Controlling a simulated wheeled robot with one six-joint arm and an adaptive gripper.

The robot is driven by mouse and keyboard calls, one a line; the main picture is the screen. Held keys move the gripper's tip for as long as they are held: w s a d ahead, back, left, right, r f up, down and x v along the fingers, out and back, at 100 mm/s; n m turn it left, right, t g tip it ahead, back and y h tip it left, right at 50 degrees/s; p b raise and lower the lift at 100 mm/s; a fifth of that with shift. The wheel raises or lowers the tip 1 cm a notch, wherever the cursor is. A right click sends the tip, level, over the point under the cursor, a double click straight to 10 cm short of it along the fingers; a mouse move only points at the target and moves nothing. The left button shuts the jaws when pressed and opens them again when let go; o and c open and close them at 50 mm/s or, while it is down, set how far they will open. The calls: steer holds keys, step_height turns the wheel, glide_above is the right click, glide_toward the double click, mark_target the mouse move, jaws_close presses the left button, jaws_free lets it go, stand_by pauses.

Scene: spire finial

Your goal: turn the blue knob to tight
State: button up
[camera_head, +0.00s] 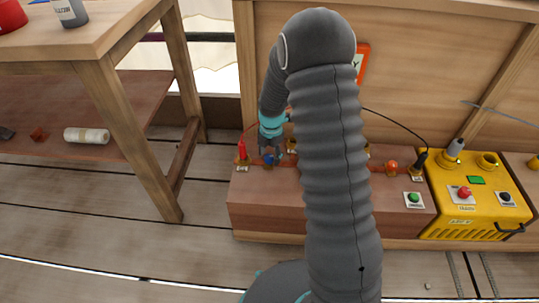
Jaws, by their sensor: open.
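The blue knob (268,161) sits on top of the reddish-brown bench at its left end, small in the camera_head view. My gripper (273,155) points down right at the knob, its fingers apart. Whether the fingers touch the knob or only stand around it is too small to tell. My dark grey arm covers the middle of the bench and whatever stands behind it.
A red-topped fitting (242,150) stands just left of the knob. To the right are a green button (414,198), an orange knob (391,168) and a yellow machine (476,205). A wooden table (120,30) stands at left. A wooden wall closes the back.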

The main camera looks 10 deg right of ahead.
jaws_close()
stand_by(0.3)
steer(key=shift+f+m, duration=0.1)
steer(key=shift+m, duration=0.2)
steer(key=m+b, duration=0.1)
steer(key=m, duration=0.9)
steer(key=shift+s, duration=0.1)
steer(key=m, duration=0.5)
steer(key=shift+a+b, duration=0.1)
steer(key=shift+b, duration=0.2)
steer(key=shift+a+m+h, duration=0.1)
steer(key=shift+m+h, duration=0.2)
steer(key=shift+m, duration=2.4)
